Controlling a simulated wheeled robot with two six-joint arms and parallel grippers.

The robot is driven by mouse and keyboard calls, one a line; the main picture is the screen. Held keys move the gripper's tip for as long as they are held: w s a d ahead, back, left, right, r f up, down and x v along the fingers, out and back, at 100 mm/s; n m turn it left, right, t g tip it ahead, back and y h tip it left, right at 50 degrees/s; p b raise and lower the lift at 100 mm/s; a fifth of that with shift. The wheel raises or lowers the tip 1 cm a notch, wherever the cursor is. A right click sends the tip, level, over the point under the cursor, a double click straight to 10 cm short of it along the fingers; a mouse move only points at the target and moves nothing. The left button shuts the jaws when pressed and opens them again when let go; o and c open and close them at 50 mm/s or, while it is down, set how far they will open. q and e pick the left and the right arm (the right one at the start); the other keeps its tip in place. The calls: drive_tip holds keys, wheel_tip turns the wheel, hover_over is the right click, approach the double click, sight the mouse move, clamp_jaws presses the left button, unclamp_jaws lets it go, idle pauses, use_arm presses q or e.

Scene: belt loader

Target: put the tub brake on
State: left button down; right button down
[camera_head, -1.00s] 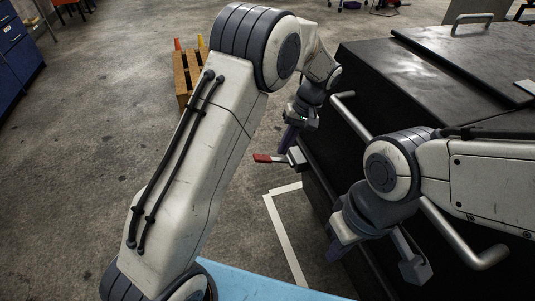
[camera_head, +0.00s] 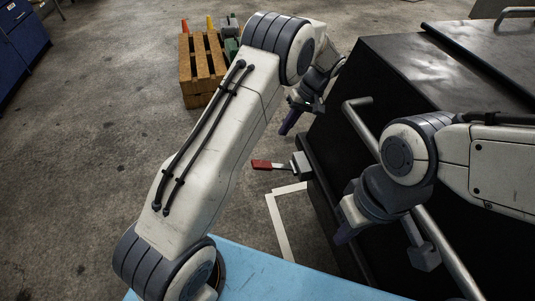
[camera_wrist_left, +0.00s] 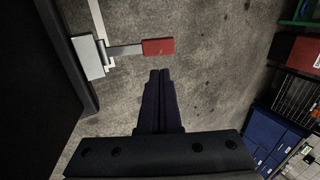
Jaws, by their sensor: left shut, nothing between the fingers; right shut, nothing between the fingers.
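The tub (camera_head: 390,95) is a large black box on the right with a metal push bar along its near side. Its brake lever (camera_head: 263,165) has a red end and a grey bracket (camera_head: 301,165) at the tub's lower edge, and sticks out to the left. In the left wrist view the red end (camera_wrist_left: 158,46) lies just beyond the fingertips, with a gap. My left gripper (camera_head: 286,128) is shut and empty, above and beyond the lever; its fingers also show in the left wrist view (camera_wrist_left: 160,75). My right gripper (camera_head: 342,236) is shut and empty beside the push bar.
A wooden pallet stack (camera_head: 202,65) with cones stands on the floor at the back. White floor marking (camera_head: 279,225) runs below the lever. A blue surface (camera_head: 270,275) lies at the front. Blue cabinets (camera_head: 20,45) stand at far left.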

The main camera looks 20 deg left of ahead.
sight(263, 164)
use_arm(q)
drive_tip(key=shift+f, duration=0.1)
drive_tip(key=x, duration=1.4)
drive_tip(key=shift+b, duration=0.3)
use_arm(e)
drive_tip(key=shift+f, duration=0.35)
use_arm(q)
drive_tip(key=shift+d, duration=0.1)
